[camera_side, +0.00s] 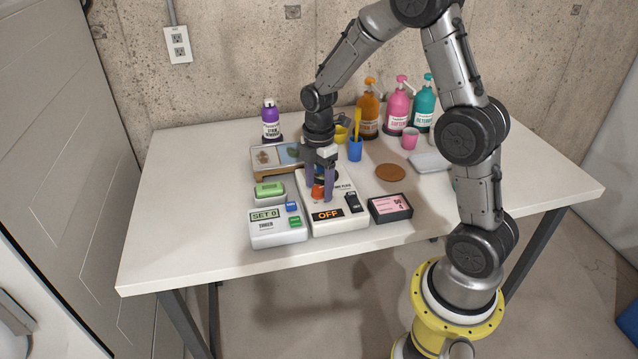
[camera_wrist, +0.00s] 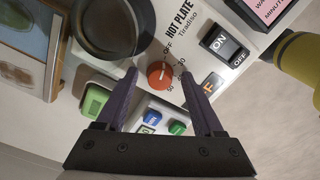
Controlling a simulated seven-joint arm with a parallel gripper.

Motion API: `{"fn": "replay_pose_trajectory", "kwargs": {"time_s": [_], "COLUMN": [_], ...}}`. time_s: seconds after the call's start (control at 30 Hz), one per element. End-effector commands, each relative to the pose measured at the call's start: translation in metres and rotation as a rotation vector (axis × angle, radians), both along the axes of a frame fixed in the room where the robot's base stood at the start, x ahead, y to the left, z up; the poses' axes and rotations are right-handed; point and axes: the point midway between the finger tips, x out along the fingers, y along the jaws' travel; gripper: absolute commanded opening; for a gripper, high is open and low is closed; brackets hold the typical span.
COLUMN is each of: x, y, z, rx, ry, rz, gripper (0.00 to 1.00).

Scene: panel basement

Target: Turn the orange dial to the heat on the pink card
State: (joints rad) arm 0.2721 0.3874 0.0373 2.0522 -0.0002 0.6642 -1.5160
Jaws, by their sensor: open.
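The orange dial (camera_wrist: 160,74) sits on the white hot plate (camera_wrist: 195,60), with OFF and several numbers printed around it. It also shows in the side view (camera_side: 318,192), partly behind my fingers. My gripper (camera_wrist: 158,80) is open, with its two purple fingers on either side of the dial and apart from it in the wrist view. The hot plate's orange display reads OFF in the side view (camera_side: 327,215). The rocker switch (camera_wrist: 224,48) is marked ON and OFF. The pink card (camera_side: 390,204) lies in a black frame right of the hot plate; its text is too small to read.
The table's front left is clear.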

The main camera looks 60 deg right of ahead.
Motion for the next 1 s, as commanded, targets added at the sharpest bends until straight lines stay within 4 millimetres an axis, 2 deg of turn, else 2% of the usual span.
{"fn": "replay_pose_trajectory", "kwargs": {"time_s": [0.07, 0.43, 0.77, 1.0], "x": [-0.0001, 0.0000, 0.0000, -0.0005], "y": [0.0000, 0.0000, 0.0000, 0.0002], "z": [0.0001, 0.0004, 0.0006, 0.0007], "rx": [0.000, 0.000, 0.000, 0.000], "ry": [0.000, 0.000, 0.000, 0.001], "rz": [0.000, 0.000, -0.022, -0.132], "gripper": [0.66, 0.00, 0.00, 0.00]}}
